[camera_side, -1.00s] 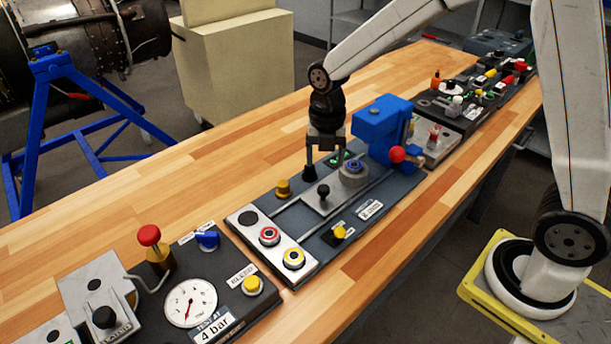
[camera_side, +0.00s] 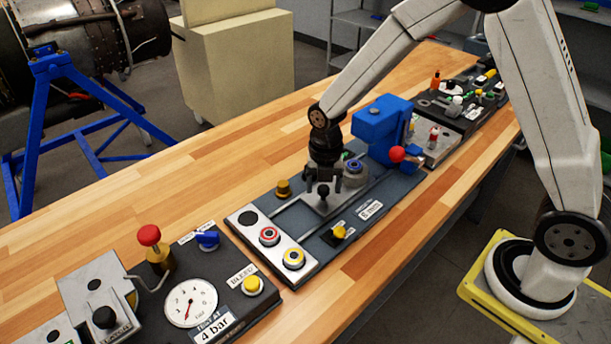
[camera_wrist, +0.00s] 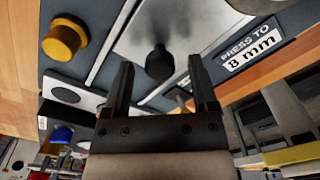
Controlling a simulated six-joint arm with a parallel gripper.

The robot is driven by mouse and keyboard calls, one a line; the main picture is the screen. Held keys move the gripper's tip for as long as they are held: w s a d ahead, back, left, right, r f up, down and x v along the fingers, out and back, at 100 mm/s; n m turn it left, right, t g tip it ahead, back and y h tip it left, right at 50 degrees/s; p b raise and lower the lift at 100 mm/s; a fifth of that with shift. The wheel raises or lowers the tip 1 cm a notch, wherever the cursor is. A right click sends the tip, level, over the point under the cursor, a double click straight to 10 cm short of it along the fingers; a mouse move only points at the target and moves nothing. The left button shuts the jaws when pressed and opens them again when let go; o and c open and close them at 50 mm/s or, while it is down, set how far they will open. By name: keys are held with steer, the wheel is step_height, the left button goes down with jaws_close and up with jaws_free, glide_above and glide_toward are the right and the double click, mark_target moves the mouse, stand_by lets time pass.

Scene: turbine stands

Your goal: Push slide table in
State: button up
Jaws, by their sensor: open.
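The slide table is a silver plate (camera_side: 317,206) on two rails in the middle of the press station. It carries a black knob (camera_side: 323,190) and, behind that, a grey round fixture (camera_side: 354,174) with a blue ring. The blue press (camera_side: 382,128) stands behind and right of the fixture. My gripper (camera_side: 323,183) is low over the plate, right at the knob, with its fingers open. In the wrist view the knob (camera_wrist: 159,62) appears between the two open fingertips (camera_wrist: 161,72), with gaps on both sides. I cannot tell whether they touch it.
A yellow post (camera_side: 283,187) stands left of the rails. A silver button panel (camera_side: 270,243) is at the near end. A pressure gauge unit (camera_side: 190,303) lies nearer. The wooden bench's left side (camera_side: 170,190) is clear.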

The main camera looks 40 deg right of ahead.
jaws_close()
stand_by(1.4)
